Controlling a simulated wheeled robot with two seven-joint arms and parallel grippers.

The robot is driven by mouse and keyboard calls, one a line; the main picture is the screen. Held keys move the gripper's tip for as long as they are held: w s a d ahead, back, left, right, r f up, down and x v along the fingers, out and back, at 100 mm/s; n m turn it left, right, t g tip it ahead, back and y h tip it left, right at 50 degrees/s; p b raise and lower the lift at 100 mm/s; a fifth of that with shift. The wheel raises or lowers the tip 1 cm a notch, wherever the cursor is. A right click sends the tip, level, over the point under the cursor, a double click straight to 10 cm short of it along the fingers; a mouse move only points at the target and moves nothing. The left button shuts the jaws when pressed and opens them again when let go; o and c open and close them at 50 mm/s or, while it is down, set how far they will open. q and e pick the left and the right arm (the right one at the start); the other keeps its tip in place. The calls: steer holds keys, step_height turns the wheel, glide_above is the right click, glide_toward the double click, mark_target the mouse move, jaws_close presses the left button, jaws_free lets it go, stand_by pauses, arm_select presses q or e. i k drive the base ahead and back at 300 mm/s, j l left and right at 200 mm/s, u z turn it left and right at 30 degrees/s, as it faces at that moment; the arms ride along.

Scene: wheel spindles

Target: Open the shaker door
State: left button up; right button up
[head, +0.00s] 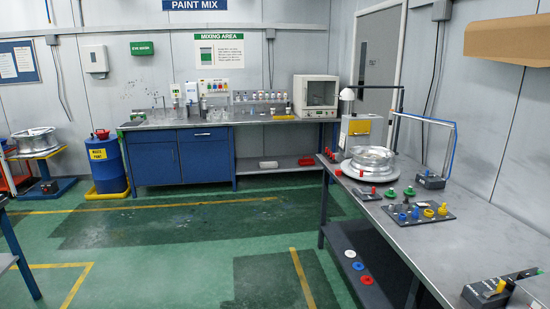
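A white box-shaped machine (315,97), which looks like the shaker, stands at the right end of the far bench below the mixing area sign. Its front door (320,93) has a dark window and appears shut. The machine is small and far off, so its handle cannot be made out. Neither of my grippers is in view.
The far bench (178,160) has blue cabinets, with bottles and dispensers on top. A long grey table (460,240) with wheel, spindles and coloured knobs runs along the right. A blue waste drum (107,162) stands left. The green floor (190,250) between is clear.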

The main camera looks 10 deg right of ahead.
mark_target(304, 107)
steer(key=i, duration=2.35)
steer(key=i+z, duration=0.1)
steer(key=i, duration=1.1)
steer(key=i+j, duration=0.15)
steer(key=i, duration=1)
steer(key=i+l, duration=0.15)
steer(key=i, duration=1.55)
steer(key=i+l+z, duration=0.1)
steer(key=i+z, duration=0.3)
steer(key=i+j+z, duration=0.15)
steer(key=i+z, duration=0.25)
steer(key=i, duration=0.2)
steer(key=i+j+z, duration=0.25)
steer(key=i+z, duration=0.15)
steer(key=i, duration=0.15)
steer(key=i+l+z, duration=0.15)
steer(key=z, duration=0.3)
steer(key=i+z, duration=0.3)
steer(key=z, duration=0.2)
steer(key=i+z, duration=0.25)
steer(key=z, duration=0.2)
steer(key=i+j+z, duration=0.15)
steer(key=z, duration=0.3)
steer(key=i+l, duration=0.15)
steer(key=i, duration=0.25)
steer(key=i+l+u, duration=0.1)
steer(key=i, duration=0.3)
steer(key=u, duration=1.85)
